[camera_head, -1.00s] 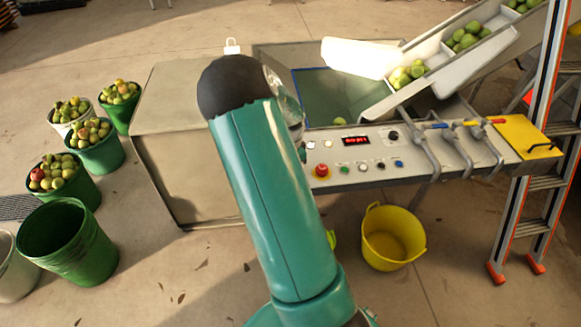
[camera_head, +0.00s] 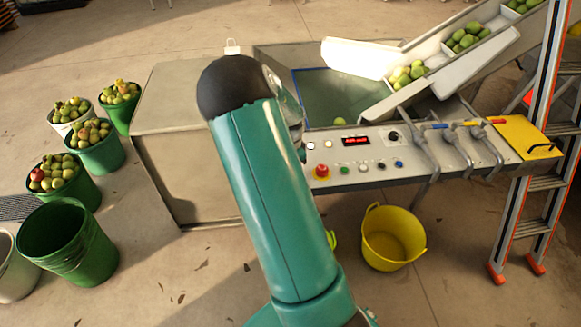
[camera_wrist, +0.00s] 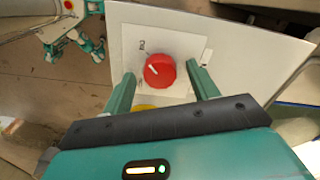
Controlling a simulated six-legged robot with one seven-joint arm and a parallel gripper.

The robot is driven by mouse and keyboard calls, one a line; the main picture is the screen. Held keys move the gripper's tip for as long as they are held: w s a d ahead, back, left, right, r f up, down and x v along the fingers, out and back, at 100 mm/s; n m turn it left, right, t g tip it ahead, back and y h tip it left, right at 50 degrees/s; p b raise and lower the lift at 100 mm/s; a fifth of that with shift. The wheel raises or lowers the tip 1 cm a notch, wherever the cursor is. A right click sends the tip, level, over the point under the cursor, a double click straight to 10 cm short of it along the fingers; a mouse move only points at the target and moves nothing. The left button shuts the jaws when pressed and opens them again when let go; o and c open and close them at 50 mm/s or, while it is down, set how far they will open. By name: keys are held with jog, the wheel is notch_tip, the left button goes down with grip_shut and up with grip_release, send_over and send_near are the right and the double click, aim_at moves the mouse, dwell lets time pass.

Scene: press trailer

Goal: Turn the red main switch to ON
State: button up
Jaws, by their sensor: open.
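The red main switch (camera_wrist: 160,71) is a round red knob with a white pointer mark, on a pale plate (camera_wrist: 130,50) in the wrist view. The pointer slants to the upper left, towards a small, hard-to-read label. My gripper (camera_wrist: 163,80) is open, with one teal finger on each side of the knob. I cannot tell whether the fingers touch it. Part of something yellow shows below the knob, mostly hidden by my gripper. In the head view my teal arm hides the switch and gripper.
The control panel (camera_head: 350,172) carries a red button (camera_head: 321,171), small coloured buttons and a lit display (camera_head: 356,141). Levers (camera_head: 425,150) and a ladder (camera_head: 535,150) stand to the right. A yellow bucket (camera_head: 393,238) is on the floor below. Fruit buckets (camera_head: 95,155) stand at left.

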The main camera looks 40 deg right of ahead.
notch_tip(320, 180, up, 14)
dwell(0.4)
jog(key=shift+f, duration=0.1)
dwell(0.3)
jog(key=s+a+r+n+t+y, duration=0.1)
jog(key=a+r+n, duration=0.25)
jog(key=a, duration=0.25)
jog(key=s+a+r+n+t, duration=0.1)
jog(key=a+r+n, duration=0.1)
jog(key=a+r, duration=0.3)
jog(key=s+a+r+n+t, duration=0.1)
jog(key=s+a+r+n, duration=0.2)
jog(key=s+a+n, duration=0.4)
jog(key=s+a+r+n+t+h, duration=0.1)
jog(key=s+a+r+n, duration=0.3)
jog(key=a, duration=0.9)
jog(key=s+n+t, duration=0.1)
jog(key=s+n, duration=0.2)
jog(key=n, duration=0.1)
jog(key=shift+s+a+t, duration=0.2)
jog(key=shift+s+t, duration=0.1)
jog(key=shift+s, duration=0.05)
jog(key=c, duration=0.5)
jog(key=shift+d, duration=0.1)
